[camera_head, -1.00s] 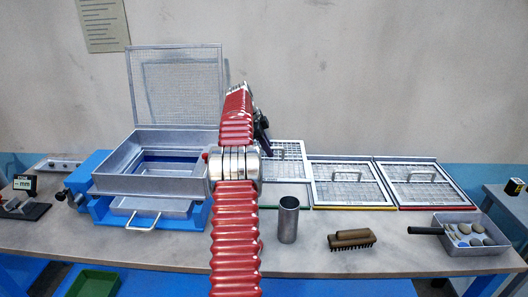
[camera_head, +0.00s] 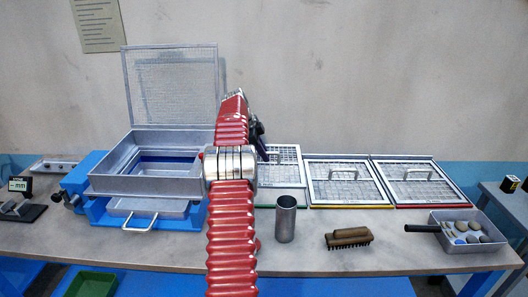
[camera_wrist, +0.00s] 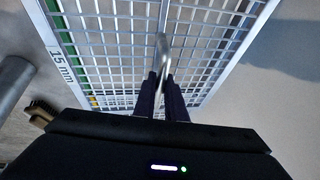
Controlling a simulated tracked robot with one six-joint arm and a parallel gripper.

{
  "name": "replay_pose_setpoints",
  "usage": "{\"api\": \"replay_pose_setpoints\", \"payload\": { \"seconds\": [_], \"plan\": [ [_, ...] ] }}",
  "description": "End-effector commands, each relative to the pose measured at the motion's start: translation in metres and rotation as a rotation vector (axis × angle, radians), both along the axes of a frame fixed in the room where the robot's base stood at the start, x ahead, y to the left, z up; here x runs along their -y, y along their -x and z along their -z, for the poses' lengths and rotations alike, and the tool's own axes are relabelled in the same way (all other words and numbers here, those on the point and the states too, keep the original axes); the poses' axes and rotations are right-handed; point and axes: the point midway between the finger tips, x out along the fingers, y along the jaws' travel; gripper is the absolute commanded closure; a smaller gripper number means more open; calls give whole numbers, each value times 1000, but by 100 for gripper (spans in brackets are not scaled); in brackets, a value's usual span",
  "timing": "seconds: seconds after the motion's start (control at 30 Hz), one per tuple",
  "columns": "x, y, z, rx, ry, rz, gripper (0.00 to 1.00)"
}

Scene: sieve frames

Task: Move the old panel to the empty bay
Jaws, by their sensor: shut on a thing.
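A panel (camera_wrist: 205,65) of square wire mesh in a pale frame, its side bar labelled "15 mm", fills the upper wrist view. My gripper (camera_wrist: 160,80) is shut on its handle (camera_wrist: 163,48). In the head view my gripper (camera_head: 261,150) is partly hidden behind my arm, and the panel (camera_head: 284,154) shows to its right, over the green-edged bay (camera_head: 290,188) at the left of the rack. Green edging also shows through the mesh in the wrist view. I cannot tell whether the panel touches the bay.
Yellow- and red-edged bays to the right hold panels (camera_head: 345,172) (camera_head: 416,172) with handles. An open sieve box (camera_head: 117,181) with raised mesh lid stands left. A metal cup (camera_head: 286,220), brush (camera_head: 348,238) and tray of discs (camera_head: 467,247) stand in front.

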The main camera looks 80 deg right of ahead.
Motion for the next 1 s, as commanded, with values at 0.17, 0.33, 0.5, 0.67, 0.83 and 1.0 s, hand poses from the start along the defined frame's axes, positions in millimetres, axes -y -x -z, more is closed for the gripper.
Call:
{"api": "replay_pose_setpoints", "payload": {
  "seconds": [0.17,0.33,0.5,0.67,0.83,1.0],
  "plan": [
    [1,0,9,0,3,0,100],
    [1,0,18,0,4,-1,100],
    [0,0,28,-1,2,-1,100],
    [1,0,37,0,4,0,100],
    [1,0,47,-1,3,-1,100],
    [1,0,57,1,4,-2,100]
  ]
}}
